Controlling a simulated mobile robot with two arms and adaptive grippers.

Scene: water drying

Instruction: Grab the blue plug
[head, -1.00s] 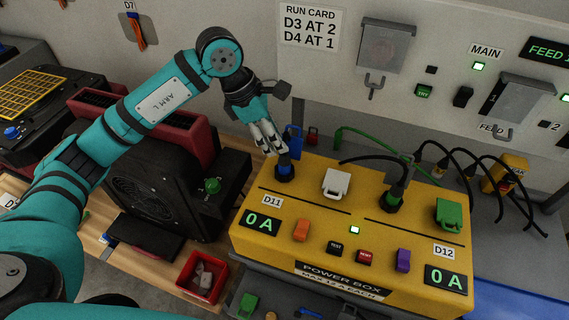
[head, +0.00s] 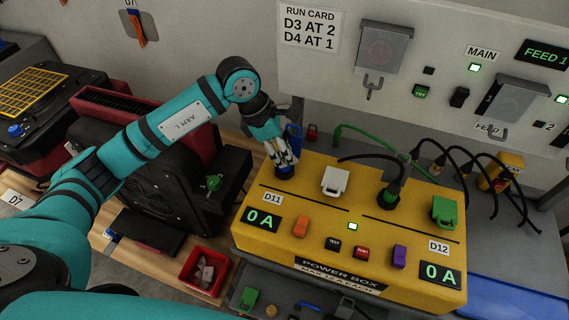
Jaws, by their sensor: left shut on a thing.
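The blue plug (head: 285,172) stands in a socket at the back left of the yellow power box (head: 262,262). My left gripper (head: 284,162) reaches down over it from above and is shut on it. The fingers hide much of the plug's upper part. My right gripper is not in view.
A white covered socket (head: 335,181), a black plug with a green band (head: 392,196) and a green cover (head: 445,212) are also on the box top. A blue upright part (head: 295,137) stands just behind my gripper. A black fan unit (head: 150,195) and red bin (head: 204,272) are to the left.

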